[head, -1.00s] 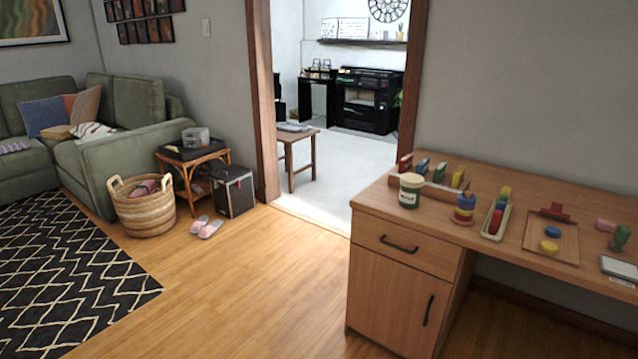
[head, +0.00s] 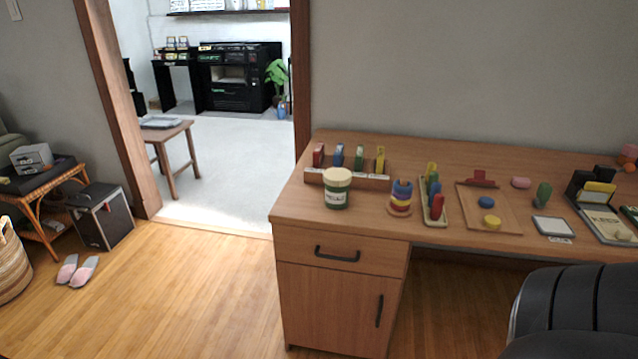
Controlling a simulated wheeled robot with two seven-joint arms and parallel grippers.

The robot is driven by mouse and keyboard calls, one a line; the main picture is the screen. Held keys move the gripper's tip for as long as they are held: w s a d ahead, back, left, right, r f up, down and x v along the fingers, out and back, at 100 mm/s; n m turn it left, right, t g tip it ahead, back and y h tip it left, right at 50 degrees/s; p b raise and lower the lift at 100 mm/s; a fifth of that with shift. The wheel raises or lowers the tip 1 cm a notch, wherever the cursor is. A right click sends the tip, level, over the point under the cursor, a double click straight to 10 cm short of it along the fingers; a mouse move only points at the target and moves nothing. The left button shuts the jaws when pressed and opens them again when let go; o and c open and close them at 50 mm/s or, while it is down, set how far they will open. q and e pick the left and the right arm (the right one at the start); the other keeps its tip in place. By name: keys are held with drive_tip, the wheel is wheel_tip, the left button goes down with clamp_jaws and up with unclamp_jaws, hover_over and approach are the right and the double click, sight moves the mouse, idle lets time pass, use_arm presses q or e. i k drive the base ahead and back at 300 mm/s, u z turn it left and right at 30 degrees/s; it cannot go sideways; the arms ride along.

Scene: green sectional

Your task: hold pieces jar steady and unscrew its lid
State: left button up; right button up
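The pieces jar (head: 337,188) stands upright near the left end of the wooden desk (head: 290,209). It has a green body with a pale label and a wide cream lid (head: 337,174), which sits on top of it. Neither of my grippers shows in the head view, and nothing is touching the jar.
Behind the jar is a wooden rack (head: 375,183) with coloured pieces. To its right are a ring stacker (head: 401,198), a tray of blocks (head: 434,209) and a wooden board (head: 508,217). A black chair (head: 570,312) blocks the lower right.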

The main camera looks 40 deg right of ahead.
sight(335, 198)
drive_tip(key=z, duration=0.6)
drive_tip(key=i, duration=0.85)
drive_tip(key=z, duration=0.95)
